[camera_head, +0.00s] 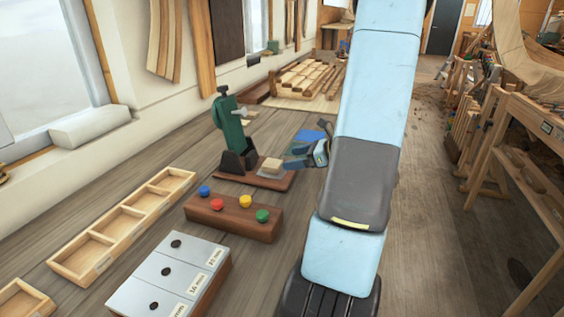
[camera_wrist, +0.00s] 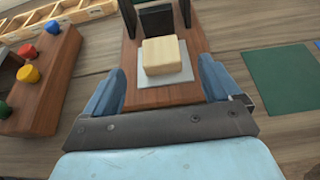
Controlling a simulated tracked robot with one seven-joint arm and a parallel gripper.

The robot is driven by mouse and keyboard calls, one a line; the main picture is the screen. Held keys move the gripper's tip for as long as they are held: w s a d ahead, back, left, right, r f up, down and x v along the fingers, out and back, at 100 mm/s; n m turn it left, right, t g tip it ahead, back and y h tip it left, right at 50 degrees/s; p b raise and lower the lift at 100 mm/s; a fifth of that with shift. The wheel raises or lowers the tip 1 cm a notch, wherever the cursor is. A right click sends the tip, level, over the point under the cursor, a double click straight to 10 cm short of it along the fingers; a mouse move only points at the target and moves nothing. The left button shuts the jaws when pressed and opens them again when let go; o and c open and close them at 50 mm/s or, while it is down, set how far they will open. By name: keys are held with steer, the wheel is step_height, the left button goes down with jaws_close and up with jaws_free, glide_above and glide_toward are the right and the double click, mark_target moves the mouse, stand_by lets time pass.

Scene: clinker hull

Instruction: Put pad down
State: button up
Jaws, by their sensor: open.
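A pale, wood-coloured block, which looks like the pad (camera_head: 271,166), lies flat on a light grey square plate on the brown wooden base of a green press (camera_head: 229,125). The wrist view shows the pad (camera_wrist: 165,57) near the plate's middle, with the grey plate (camera_wrist: 160,82) visible around its near side. My gripper (camera_head: 293,157) is low at the right of the press base. In the wrist view my open gripper (camera_wrist: 160,72) has one blue-grey finger on each side of the plate, with gaps to the pad. Nothing is held.
A brown block with coloured knobs (camera_head: 230,218) stands in front of the press. A compartment tray (camera_head: 120,222) and a white-topped box (camera_head: 170,277) lie at left. A green mat (camera_wrist: 280,80) is at right in the wrist view.

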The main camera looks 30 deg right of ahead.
steer(key=v, duration=0.2)
steer(key=shift+s+d+r, duration=0.1)
steer(key=shift+s+d, duration=0.1)
steer(key=shift+s+a+r, duration=0.1)
steer(key=shift+r, duration=0.05)
steer(key=s+a+r+n+g, duration=0.2)
steer(key=a+r+n+g, duration=0.3)
steer(key=a, duration=0.4)
steer(key=s+a+r+n+g, duration=0.2)
steer(key=s+a+r+n, duration=0.1)
steer(key=a+n, duration=0.5)
steer(key=s+a+r+n+t+h, duration=0.2)
steer(key=s+a+r+n+h, duration=0.6)
steer(key=n, duration=0.7)
steer(key=shift+s+r, duration=0.95)
steer(key=shift+s, duration=1.1)
steer(key=shift+c, duration=0.3)
